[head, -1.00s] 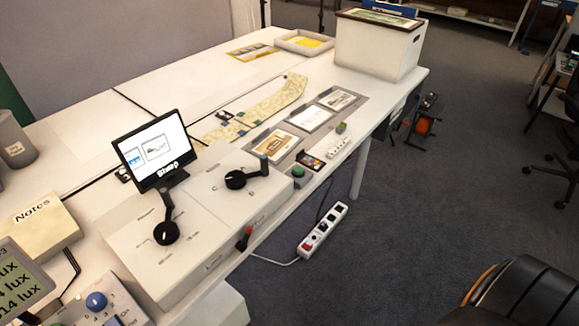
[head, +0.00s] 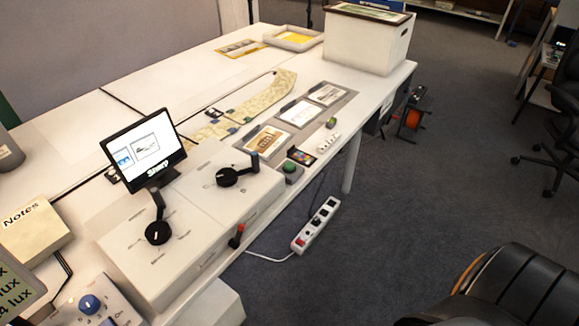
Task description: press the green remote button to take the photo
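The green button (head: 290,167) is a round dome on a small grey box near the front edge of the white table, right of the white control unit. Nothing covers or touches it. The small black monitor (head: 146,147) stands tilted behind the control unit; it shows a picture with a caption that appears to read "Sharp". The white control unit (head: 192,222) carries two black lever knobs, the left one (head: 158,232) and the right one (head: 227,177), and a red-tipped lever (head: 237,236) on its front. Neither of my grippers is in view.
Framed cards lie on a grey strip (head: 290,122) behind the button, with a small colour chart (head: 301,156) beside it. A white archival box (head: 366,43) stands at the far end. A power strip (head: 316,226) is below the edge. A black chair (head: 515,285) is at lower right.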

